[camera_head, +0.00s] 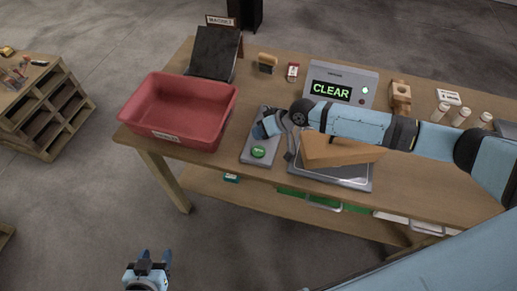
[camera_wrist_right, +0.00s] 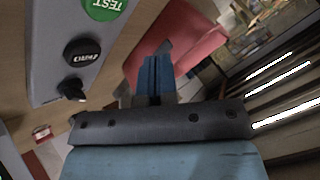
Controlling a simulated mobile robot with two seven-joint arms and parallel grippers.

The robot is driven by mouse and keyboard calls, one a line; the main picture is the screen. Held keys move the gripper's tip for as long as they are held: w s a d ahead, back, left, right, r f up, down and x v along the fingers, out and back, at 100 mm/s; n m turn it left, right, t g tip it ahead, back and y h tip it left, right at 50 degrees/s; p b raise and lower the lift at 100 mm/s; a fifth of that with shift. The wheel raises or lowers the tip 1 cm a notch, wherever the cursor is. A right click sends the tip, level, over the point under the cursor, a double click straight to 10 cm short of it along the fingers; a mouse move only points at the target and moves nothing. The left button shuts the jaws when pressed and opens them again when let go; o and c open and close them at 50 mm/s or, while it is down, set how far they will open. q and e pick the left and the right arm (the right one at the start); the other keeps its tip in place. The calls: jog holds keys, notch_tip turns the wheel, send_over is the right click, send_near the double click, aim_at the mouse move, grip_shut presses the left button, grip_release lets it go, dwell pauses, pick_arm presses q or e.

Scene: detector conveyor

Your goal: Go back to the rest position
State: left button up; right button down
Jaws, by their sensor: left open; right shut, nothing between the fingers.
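My left gripper (camera_head: 155,258) is low in the head view, above the floor in front of the table. Its two blue fingertips are apart with nothing between them. My right arm reaches in from the right across the table (camera_head: 205,183).
A detector display reading CLEAR (camera_head: 331,92) stands behind my right forearm. A wooden block (camera_head: 338,152) sits on a metal tray (camera_head: 335,180), partly below the arm. A wooden shelf unit (camera_head: 52,105) is at far left.

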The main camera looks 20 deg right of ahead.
dwell(0.6)
jog(key=s+a+f+t, duration=0.4)
jog(key=s+a, duration=0.4)
jog(key=s, duration=0.4)
jog(key=s+d+f+t+h, duration=0.1)
jog(key=s+d+h, duration=0.1)
jog(key=s+d, duration=0.3)
jog(key=s+d+f+t+h, duration=0.1)
jog(key=s+d+f+h, duration=0.1)
jog(key=s+d, duration=0.4)
jog(key=shift+s+d+f+t+h, duration=0.15)
jog(key=shift+s+f+t+h, duration=0.15)
jog(key=shift+s+h, duration=0.6)
jog(key=shift+s+y, duration=0.25)
jog(key=shift+y, duration=0.05)
